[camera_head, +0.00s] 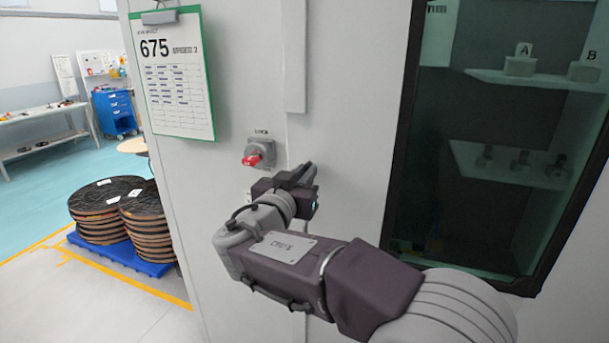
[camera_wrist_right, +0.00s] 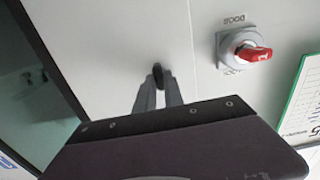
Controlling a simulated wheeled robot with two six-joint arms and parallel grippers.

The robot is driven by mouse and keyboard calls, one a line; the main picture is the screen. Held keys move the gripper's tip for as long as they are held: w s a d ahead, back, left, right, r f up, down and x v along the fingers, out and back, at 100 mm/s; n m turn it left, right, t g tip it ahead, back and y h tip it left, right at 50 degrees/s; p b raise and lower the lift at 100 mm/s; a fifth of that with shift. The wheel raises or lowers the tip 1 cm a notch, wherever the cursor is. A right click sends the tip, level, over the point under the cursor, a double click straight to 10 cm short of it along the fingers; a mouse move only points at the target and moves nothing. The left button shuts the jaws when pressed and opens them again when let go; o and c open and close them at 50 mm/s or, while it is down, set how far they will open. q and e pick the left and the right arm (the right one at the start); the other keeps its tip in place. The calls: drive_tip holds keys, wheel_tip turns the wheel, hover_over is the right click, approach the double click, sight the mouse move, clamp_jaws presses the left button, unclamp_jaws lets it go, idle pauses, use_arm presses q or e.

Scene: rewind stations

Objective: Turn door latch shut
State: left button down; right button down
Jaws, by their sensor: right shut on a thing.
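My right gripper (camera_head: 306,176) is at the light grey cabinet door, just right of and below the red rotary switch. In the right wrist view its two grey fingers (camera_wrist_right: 158,88) are shut on a small dark latch piece (camera_wrist_right: 159,73) on the door face. Most of this latch is hidden by the fingers, so I cannot tell its turn angle. In the head view the gripper and wrist hide it. The red switch (camera_head: 251,159) on its grey base is apart from the gripper; it also shows in the right wrist view (camera_wrist_right: 254,53). My left gripper is out of view.
A green-edged sheet (camera_head: 180,115) marked 675 hangs on the cabinet at upper left. A dark glass window (camera_head: 440,130) is on the right, with shelves behind it. Stacked reels (camera_head: 110,225) stand on a blue pallet (camera_head: 140,264) at left. Open floor lies beyond.

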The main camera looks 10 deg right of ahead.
drive_tip(key=shift+w+a+f+n+b, duration=0.15)
drive_tip(key=shift+n+b, duration=1.65)
drive_tip(key=shift+n, duration=2.6)
drive_tip(key=shift+s+f+n+b, duration=0.1)
drive_tip(key=shift+n+b, duration=1.65)
drive_tip(key=shift+n, duration=2.65)
drive_tip(key=c, duration=1.4)
unclamp_jaws()
drive_tip(key=shift+c, duration=0.2)
drive_tip(key=b+v, duration=0.1)
drive_tip(key=v, duration=0.8)
